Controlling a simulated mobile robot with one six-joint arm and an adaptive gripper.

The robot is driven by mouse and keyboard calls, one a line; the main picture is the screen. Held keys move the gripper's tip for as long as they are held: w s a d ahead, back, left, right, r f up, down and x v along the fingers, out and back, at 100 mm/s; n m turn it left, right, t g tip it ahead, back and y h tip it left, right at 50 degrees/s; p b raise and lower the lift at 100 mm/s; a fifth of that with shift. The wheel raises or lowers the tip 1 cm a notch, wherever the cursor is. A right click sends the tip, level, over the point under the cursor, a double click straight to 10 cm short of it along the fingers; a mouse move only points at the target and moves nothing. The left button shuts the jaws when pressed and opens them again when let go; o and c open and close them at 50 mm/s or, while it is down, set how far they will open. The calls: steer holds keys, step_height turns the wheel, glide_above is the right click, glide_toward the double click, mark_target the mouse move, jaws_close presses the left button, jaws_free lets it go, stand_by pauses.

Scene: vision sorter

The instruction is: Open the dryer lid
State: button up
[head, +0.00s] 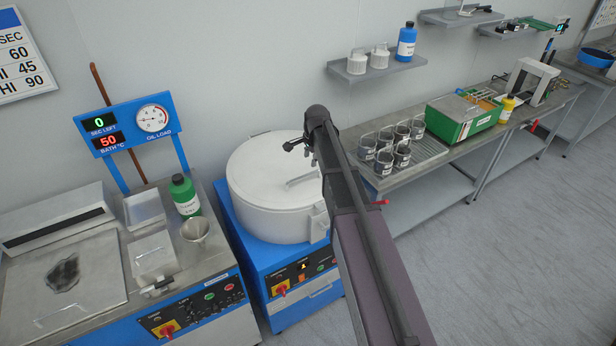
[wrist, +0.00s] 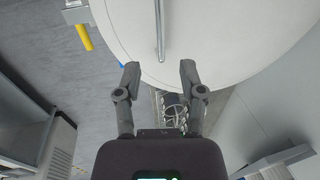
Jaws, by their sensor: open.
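The dryer (head: 268,225) is a round white drum on a blue base in the middle of the head view. Its white lid (head: 262,165) lies flat and closed on top. A grey bar handle (head: 302,181) is on the lid, partly hidden by my arm. My gripper (head: 298,150) is over the lid's far right part in the head view. In the wrist view, my gripper (wrist: 159,70) is open and empty, its fingertips over the rim of the lid (wrist: 220,40).
A blue display stand (head: 130,125), a green bottle (head: 185,194) and a metal bath unit (head: 60,280) stand left of the dryer. On the right, a steel bench (head: 430,160) holds several dark beakers and a green box (head: 465,118). A wall shelf (head: 375,72) is behind. Floor is clear at front right.

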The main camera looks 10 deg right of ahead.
mark_target(308, 174)
steer(key=shift+w+a+f+b, duration=0.1)
steer(key=shift+w+f+b, duration=0.15)
steer(key=shift+f+b, duration=1)
steer(key=shift+w+a+f+b, duration=0.1)
steer(key=shift+w+f+b, duration=0.1)
steer(key=shift+f+b, duration=1)
steer(key=shift+w+f+b, duration=0.25)
steer(key=shift+f+b, duration=0.85)
steer(key=shift+f, duration=0.3)
jaws_close()
